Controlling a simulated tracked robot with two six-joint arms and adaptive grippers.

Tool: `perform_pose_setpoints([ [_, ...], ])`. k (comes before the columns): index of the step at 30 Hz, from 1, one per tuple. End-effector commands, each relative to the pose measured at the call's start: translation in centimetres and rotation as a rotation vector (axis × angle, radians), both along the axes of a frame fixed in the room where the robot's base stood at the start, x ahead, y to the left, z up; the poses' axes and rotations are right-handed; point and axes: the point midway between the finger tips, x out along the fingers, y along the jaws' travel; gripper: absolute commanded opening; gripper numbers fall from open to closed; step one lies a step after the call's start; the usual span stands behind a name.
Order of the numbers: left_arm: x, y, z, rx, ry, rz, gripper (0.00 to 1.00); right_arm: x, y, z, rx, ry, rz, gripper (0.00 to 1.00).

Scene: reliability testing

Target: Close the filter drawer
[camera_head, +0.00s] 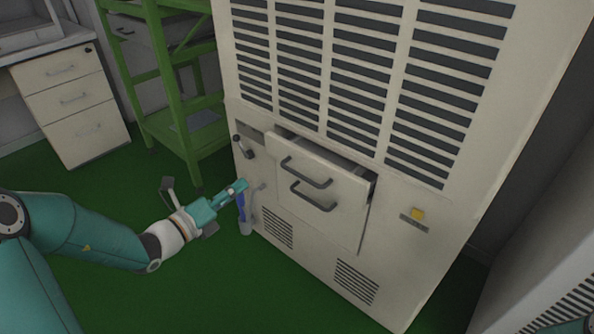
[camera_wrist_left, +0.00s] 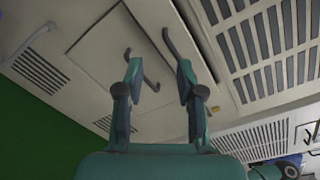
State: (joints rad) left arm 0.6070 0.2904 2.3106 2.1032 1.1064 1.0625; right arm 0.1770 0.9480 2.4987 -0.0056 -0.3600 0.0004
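The filter drawer (camera_head: 335,182) is in the front of the tall cream cabinet and stands partly pulled out, with a dark gap along its top and right side. Two dark bar handles show on the front, an upper one (camera_head: 306,171) and a lower one (camera_head: 312,197). My left gripper (camera_head: 238,189) is to the left of the drawer, apart from it. In the left wrist view the gripper (camera_wrist_left: 158,74) has its fingers spread with nothing held between them, and both handles show beyond the fingertips. My right gripper is not in view.
The cabinet (camera_head: 405,185) has slatted vents and a yellow button (camera_head: 418,213). A blue-handled part (camera_head: 241,205) sits at its left edge, close to my left gripper. A green rack (camera_head: 175,95) and a drawer unit (camera_head: 75,103) stand behind left. The green floor in front is clear.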

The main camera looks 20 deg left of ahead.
Motion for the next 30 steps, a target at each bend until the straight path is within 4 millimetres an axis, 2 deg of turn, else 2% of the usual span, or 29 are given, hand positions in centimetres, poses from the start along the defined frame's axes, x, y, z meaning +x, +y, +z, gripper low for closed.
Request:
perform_pose_setpoints([
  [1,-0.8,-1.1,1.1,-0.148,0.077,0.009,0.37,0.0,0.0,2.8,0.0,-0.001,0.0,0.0],
  [4,-2.6,-3.1,1.3,-0.409,0.222,0.038,0.37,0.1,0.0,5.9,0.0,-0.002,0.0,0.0],
  [6,-3.6,-4.2,1.5,-0.5,0.29,0.05,0.37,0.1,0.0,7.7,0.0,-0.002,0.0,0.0],
  [11,-4.8,-5.8,2.4,-0.546,0.354,0.049,0.37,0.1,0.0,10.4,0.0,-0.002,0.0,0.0],
  [15,-4.7,-6.0,2.8,-0.547,0.36,0.044,0.37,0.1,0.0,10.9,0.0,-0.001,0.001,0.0],
  [20,-3.8,-6.4,2.4,-0.545,0.357,0.042,0.37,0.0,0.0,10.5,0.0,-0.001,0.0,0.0],
  [25,-1.4,-7.4,1.7,-0.543,0.357,0.039,0.37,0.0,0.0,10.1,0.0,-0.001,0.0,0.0],
  [30,1.9,-8.6,1.0,-0.544,0.356,0.039,0.37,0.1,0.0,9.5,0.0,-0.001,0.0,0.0],
])
